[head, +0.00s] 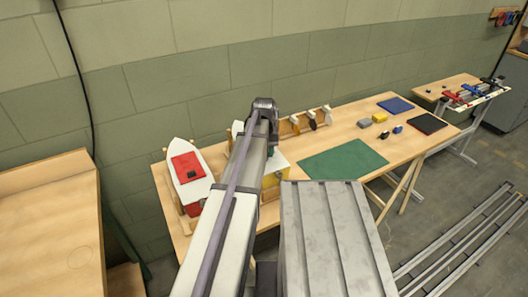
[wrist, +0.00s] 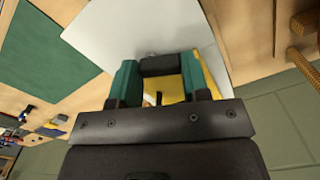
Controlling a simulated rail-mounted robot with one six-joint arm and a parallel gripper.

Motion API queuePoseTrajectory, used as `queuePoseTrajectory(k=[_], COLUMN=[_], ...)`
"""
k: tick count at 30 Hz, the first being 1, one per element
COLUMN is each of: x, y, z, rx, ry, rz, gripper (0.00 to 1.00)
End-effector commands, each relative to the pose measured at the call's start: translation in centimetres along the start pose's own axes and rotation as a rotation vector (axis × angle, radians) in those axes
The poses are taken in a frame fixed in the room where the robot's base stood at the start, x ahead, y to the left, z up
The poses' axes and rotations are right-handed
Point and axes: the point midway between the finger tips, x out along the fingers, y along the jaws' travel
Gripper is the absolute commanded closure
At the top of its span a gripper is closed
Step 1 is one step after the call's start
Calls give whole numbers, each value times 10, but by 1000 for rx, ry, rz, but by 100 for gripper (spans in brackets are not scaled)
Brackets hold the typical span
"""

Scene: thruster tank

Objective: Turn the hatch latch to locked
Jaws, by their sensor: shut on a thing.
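In the wrist view my gripper (wrist: 158,68) has two teal fingers on either side of a short dark bar, which appears to be the hatch latch (wrist: 158,66). The fingers are shut on it. The bar lies crosswise between the fingertips, over a white deck (wrist: 105,28) with a yellow part (wrist: 170,88) showing below. The latch's locked or unlocked marking cannot be read. In the head view my arm hides the fingers and latch; the white and yellow boat (head: 275,181) shows partly behind the arm.
A second white boat with a red panel (head: 188,167) stands left on the wooden table. A wooden rack (head: 289,128) is behind the boat. A green mat (head: 328,163), dark blue mat (head: 395,105) and small blocks lie to the right. A wall runs close behind.

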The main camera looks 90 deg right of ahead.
Motion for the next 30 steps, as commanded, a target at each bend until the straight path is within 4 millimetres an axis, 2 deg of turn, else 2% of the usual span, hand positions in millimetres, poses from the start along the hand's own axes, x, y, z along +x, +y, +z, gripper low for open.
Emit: queuePoseTrajectory(k=[30], x=[0], y=[4], z=[-8], rx=[939], ry=[-1], rz=[0], gripper=[81])
